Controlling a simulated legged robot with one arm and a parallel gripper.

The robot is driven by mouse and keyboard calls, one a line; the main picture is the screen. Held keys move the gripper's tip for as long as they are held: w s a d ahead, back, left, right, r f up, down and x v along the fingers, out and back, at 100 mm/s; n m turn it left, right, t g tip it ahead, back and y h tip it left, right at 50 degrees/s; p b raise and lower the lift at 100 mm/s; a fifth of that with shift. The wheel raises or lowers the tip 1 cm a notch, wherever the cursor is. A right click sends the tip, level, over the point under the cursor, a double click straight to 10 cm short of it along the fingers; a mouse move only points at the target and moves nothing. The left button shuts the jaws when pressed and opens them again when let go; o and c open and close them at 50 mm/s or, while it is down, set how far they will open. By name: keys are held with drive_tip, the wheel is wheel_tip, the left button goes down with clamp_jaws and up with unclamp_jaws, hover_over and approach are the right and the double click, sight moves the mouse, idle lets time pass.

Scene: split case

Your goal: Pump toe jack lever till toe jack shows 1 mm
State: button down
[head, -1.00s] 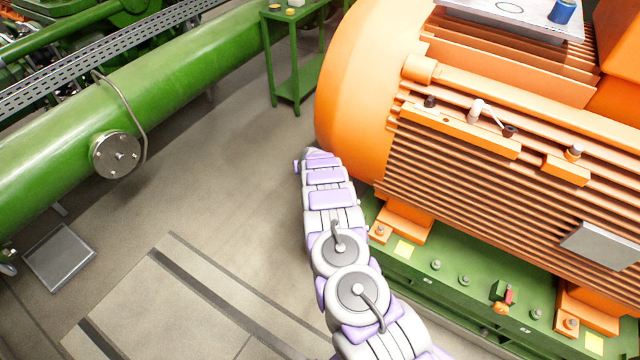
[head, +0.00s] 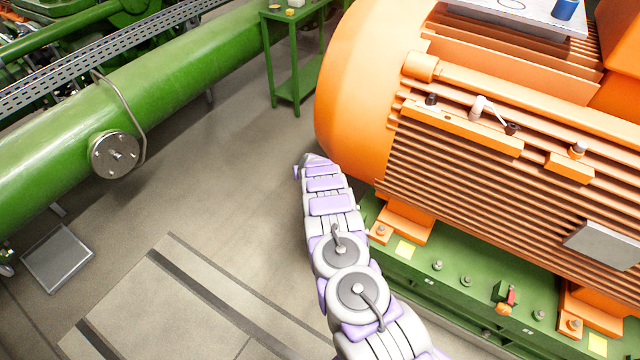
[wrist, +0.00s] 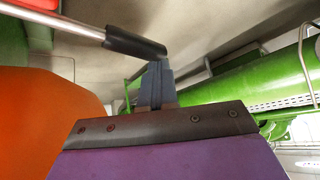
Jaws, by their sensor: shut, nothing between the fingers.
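In the wrist view, a metal lever with a black grip (wrist: 137,43) reaches in from the upper left. Its grip end lies right at the tips of my gripper (wrist: 157,68). The grey fingers are shut with nothing between them. I cannot tell whether they touch the grip or are just short of it. A red part (wrist: 36,4) shows at the top left corner, near the lever's rod. In the head view my arm hides the gripper and the lever. The toe jack's body and reading cannot be made out.
The orange motor (head: 365,100) stands right of my arm on a green base (head: 455,290) with several bolts. A green pipe (head: 190,85) and a green stand (head: 293,60) are at the left and back. Open floor (head: 230,190) lies left of my arm.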

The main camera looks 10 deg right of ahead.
drive_tip(key=shift+w+a+f+b, duration=0.1)
drive_tip(key=shift+f+b, duration=0.75)
drive_tip(key=shift+f, duration=1.3)
drive_tip(key=shift+r, duration=0.1)
wheel_tip(320, 180, up, 7)
drive_tip(key=p, duration=0.3)
drive_tip(key=shift+s+r+p, duration=0.2)
drive_tip(key=shift+p, duration=0.15)
wheel_tip(320, 180, up, 7)
drive_tip(key=p, duration=0.2)
drive_tip(key=shift+s+d+p, duration=0.15)
drive_tip(key=shift+d+p, duration=0.15)
drive_tip(key=shift+p, duration=0.05)
drive_tip(key=shift+r, duration=0.15)
